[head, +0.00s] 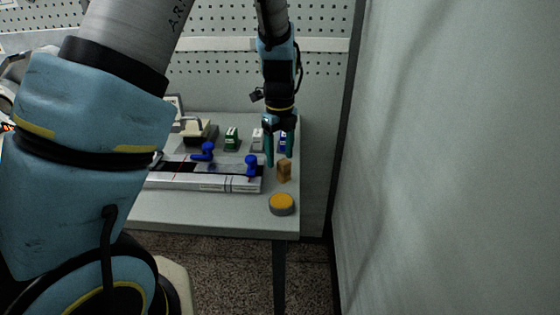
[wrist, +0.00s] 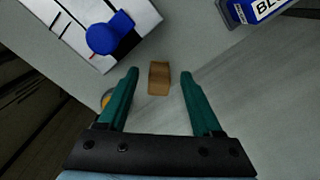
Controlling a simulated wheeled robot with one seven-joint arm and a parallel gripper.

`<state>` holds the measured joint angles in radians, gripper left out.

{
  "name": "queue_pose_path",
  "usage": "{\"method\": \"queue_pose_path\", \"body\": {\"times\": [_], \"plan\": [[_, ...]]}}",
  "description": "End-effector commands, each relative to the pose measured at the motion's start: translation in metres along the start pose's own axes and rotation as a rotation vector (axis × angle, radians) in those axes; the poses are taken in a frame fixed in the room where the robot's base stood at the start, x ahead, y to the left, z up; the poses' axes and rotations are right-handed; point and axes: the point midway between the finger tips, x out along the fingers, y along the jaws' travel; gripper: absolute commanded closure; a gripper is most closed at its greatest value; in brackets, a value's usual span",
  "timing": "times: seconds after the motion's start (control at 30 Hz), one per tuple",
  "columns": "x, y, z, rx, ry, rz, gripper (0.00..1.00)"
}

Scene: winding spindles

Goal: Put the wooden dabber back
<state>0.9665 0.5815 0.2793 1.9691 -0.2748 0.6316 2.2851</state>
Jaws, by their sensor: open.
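The wooden dabber is a small brown block (head: 284,170) standing on the grey table near its right edge. In the wrist view the dabber (wrist: 159,78) shows between my two fingertips, with a gap on each side. My gripper (head: 279,160) points down with its green fingers open and empty (wrist: 158,72). In the head view its fingertips are close to the dabber, a little up and left of it. I cannot tell how far above the dabber they are.
A long pale plate (head: 205,182) with blue knobs (head: 252,165) lies left of the dabber. A round orange-topped tin (head: 281,204) sits at the front. Green (head: 231,138), white (head: 257,138) and blue (wrist: 262,8) boxes stand behind. A pegboard wall (head: 330,70) closes the back.

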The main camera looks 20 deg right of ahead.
Motion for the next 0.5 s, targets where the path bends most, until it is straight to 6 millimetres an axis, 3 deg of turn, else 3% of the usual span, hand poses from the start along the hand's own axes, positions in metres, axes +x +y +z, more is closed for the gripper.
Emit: {"method": "queue_pose_path", "body": {"times": [0.3,0.5], "plan": [[-0.066,-0.001,0.001,0.001,-0.002,-0.006,0.33],[-0.092,0.000,0.000,0.001,-0.001,-0.002,0.33]]}}
